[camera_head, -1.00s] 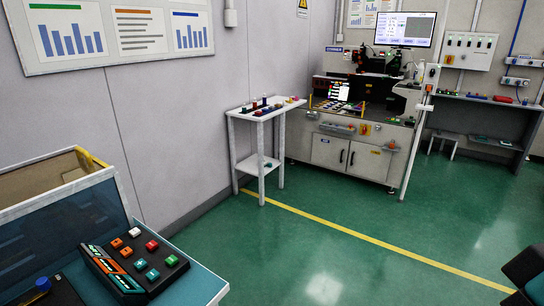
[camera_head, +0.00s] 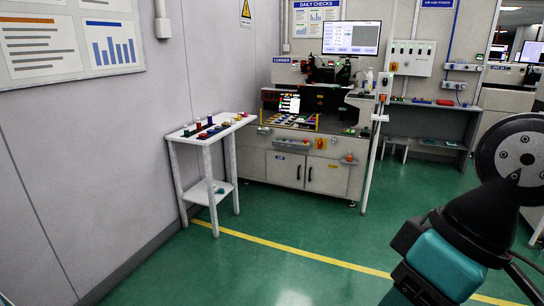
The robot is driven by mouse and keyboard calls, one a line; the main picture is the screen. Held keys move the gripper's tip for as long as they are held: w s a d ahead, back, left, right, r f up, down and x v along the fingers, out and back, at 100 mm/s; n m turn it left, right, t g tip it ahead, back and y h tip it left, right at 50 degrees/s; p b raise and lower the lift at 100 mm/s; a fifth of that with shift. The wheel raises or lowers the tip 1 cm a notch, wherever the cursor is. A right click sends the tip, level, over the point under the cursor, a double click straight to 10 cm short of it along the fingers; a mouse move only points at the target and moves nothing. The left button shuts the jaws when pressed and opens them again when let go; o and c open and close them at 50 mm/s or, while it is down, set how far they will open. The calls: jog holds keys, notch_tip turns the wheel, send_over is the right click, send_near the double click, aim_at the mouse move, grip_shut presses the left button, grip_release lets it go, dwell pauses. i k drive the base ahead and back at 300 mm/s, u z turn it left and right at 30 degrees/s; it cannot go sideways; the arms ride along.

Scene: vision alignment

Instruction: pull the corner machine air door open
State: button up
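The corner machine (camera_head: 312,130) stands against the far wall at the picture's centre, under a sign that reads "CORNER" and a lit monitor (camera_head: 351,38). Which panel is the air door cannot be told at this distance. My arm (camera_head: 452,255) shows at the right edge in teal and black, well in front of the machine. My gripper is not in view.
A white side table (camera_head: 208,139) with small coloured parts stands left of the machine, along the wall. A dark workbench (camera_head: 430,110) is to its right. A white post (camera_head: 374,160) stands at the machine's right front. The green floor (camera_head: 250,270) with a yellow line (camera_head: 300,250) is clear.

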aim_at(288, 169)
jog(key=i, duration=4.25)
jog(key=z, duration=0.65)
